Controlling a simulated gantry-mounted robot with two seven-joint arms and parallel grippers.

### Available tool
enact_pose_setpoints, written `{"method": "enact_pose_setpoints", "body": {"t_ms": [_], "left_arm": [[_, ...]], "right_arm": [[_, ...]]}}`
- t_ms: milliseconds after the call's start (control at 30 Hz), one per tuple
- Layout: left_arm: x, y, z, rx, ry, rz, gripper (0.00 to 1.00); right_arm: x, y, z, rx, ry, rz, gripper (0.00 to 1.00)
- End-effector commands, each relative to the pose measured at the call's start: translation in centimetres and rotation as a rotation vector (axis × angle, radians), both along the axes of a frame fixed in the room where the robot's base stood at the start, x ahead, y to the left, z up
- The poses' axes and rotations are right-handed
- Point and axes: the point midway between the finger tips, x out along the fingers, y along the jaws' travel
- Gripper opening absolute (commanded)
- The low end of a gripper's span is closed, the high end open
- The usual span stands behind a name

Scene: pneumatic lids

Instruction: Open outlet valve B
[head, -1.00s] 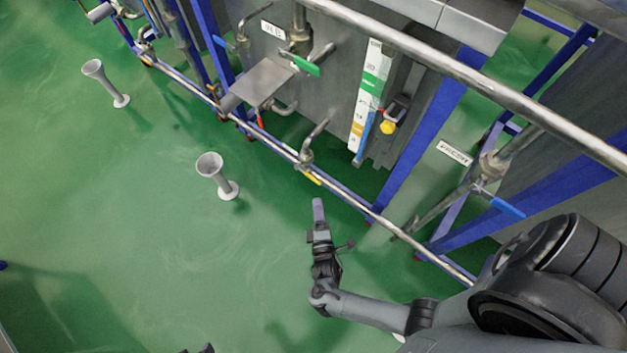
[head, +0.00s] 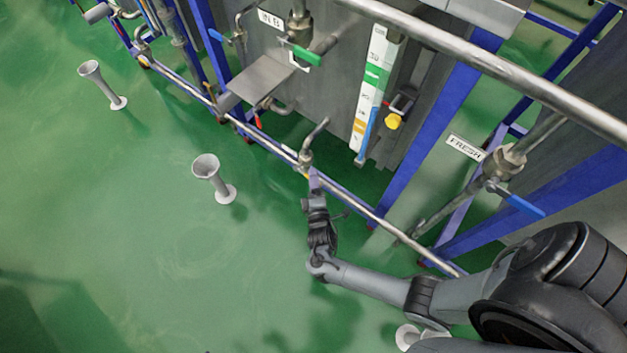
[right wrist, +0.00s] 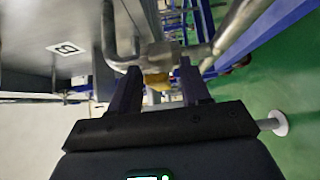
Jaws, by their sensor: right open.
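A small valve with a yellow handle (head: 307,175) sits on the low pipe in front of the grey tank; my gripper partly hides it in the head view. In the right wrist view the yellow handle (right wrist: 157,80) shows beyond and between the two fingers, below the metal valve body (right wrist: 160,55). A label reading B (right wrist: 67,48) is on the panel to its left. My right gripper (head: 314,182) is open, its fingertips close to the handle; it also shows in the right wrist view (right wrist: 158,88). I cannot tell whether a finger touches the handle. My left gripper is not in view.
A green-handled valve (head: 305,55) sits by the IN B label, and a blue-handled valve (head: 525,206) by the FRESH label. A long steel pipe (head: 500,80) crosses above. Grey funnels, one here (head: 215,180), stand on the open green floor.

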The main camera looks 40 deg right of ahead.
Motion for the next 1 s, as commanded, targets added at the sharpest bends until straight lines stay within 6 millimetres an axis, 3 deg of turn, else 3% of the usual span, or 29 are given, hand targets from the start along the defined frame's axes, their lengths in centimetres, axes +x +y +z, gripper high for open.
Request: {"method": "enact_pose_setpoints", "body": {"t_ms": [267, 567, 1000], "left_arm": [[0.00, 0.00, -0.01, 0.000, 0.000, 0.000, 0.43], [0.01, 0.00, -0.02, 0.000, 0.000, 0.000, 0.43], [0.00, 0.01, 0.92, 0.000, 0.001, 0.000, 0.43]], "right_arm": [[0.07, -0.05, 0.03, 0.000, 0.000, 0.000, 0.45], [0.05, -0.03, 0.02, 0.000, 0.000, 0.000, 0.00], [-0.18, -0.38, 0.44, -0.003, 0.019, -0.007, 0.00]]}}
